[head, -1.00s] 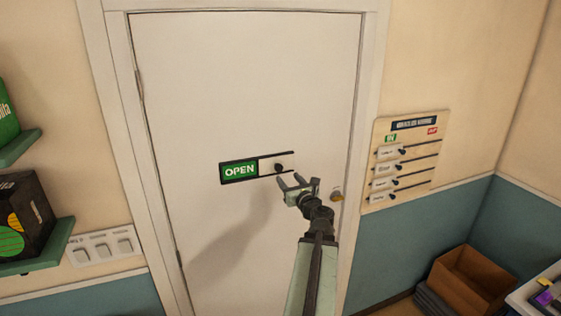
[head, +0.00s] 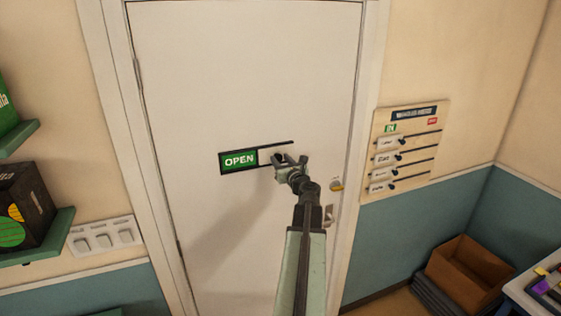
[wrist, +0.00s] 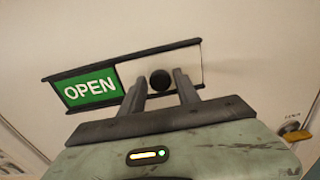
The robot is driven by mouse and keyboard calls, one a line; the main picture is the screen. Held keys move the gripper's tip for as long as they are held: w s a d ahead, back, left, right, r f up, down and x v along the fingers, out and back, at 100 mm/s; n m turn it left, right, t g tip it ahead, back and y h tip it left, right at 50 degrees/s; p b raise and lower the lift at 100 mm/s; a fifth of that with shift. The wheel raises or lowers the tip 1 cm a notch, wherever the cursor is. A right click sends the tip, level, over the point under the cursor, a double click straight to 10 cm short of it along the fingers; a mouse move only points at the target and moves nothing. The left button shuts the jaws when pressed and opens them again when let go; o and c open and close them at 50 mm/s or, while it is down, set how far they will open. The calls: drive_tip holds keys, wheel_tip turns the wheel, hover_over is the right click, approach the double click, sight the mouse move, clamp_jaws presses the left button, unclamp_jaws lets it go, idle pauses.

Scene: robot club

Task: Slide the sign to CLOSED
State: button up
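The sliding sign (head: 239,161) is on the white door (head: 250,80). Its green face reading OPEN shows at the left, and a white panel covers the right part. A dark round knob (wrist: 160,79) on the white panel shows in the wrist view; the sign also shows there (wrist: 90,90). My gripper (head: 284,158) is open in front of the panel. In the wrist view its two fingers (wrist: 160,90) stand on either side of the knob, apart from each other. I cannot tell whether they touch it. In the head view my gripper partly hides the panel and knob.
A door lock (head: 336,185) and handle are to the right of my gripper. A board with slider rows (head: 409,150) hangs on the right wall. Shelves (head: 35,240) stand at left.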

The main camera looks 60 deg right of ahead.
clamp_jaws()
idle(1.2)
